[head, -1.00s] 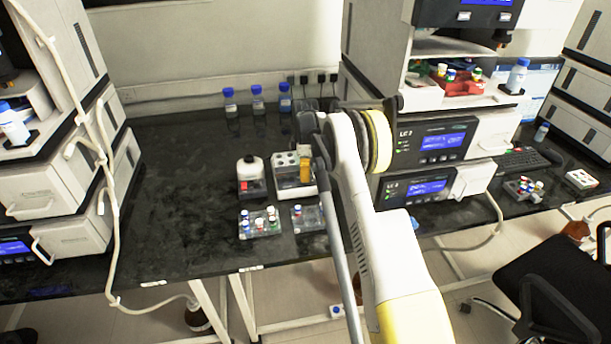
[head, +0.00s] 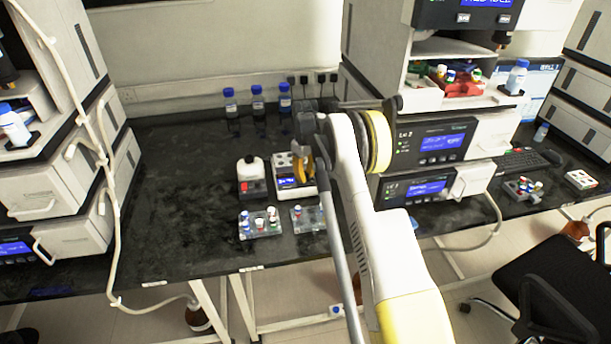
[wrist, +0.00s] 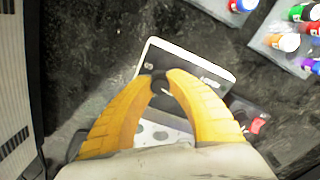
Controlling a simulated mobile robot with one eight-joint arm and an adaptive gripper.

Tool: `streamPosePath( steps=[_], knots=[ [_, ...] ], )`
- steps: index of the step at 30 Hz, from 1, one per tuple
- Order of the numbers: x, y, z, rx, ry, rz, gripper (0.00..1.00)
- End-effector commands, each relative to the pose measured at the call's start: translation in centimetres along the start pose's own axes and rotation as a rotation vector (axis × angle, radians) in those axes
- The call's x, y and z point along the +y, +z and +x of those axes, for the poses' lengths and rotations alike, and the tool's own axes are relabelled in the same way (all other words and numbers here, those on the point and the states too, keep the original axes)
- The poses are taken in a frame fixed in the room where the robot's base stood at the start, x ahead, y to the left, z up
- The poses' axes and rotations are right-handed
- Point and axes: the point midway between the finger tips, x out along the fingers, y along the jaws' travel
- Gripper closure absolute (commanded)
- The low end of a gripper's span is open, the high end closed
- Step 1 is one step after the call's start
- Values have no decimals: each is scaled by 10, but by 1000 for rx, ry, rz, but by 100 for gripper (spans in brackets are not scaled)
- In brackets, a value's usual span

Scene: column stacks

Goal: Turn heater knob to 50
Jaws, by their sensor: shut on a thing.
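The heater (head: 283,184) is a small white block with round wells on top, standing on the dark bench in the head view. In the wrist view its white body (wrist: 152,56) has a dark panel with a small black knob (wrist: 160,84). My gripper (wrist: 162,80) has orange fingers, one on each side of the knob, with their tips closed on it. In the head view my gripper (head: 302,172) is at the heater's right side and hides the knob. I cannot read any dial setting.
Several blue-capped bottles (head: 258,98) stand behind. An instrument stack (head: 428,145) is on the right. The bench's left part is clear.

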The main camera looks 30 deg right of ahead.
Motion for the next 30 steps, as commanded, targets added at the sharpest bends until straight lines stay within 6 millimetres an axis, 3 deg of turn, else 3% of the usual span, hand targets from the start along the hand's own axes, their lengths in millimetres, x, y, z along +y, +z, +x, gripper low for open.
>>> streamPosePath(
  steps=[30],
  knots=[
    [0,0,0,0,0,964,100]
  ],
)
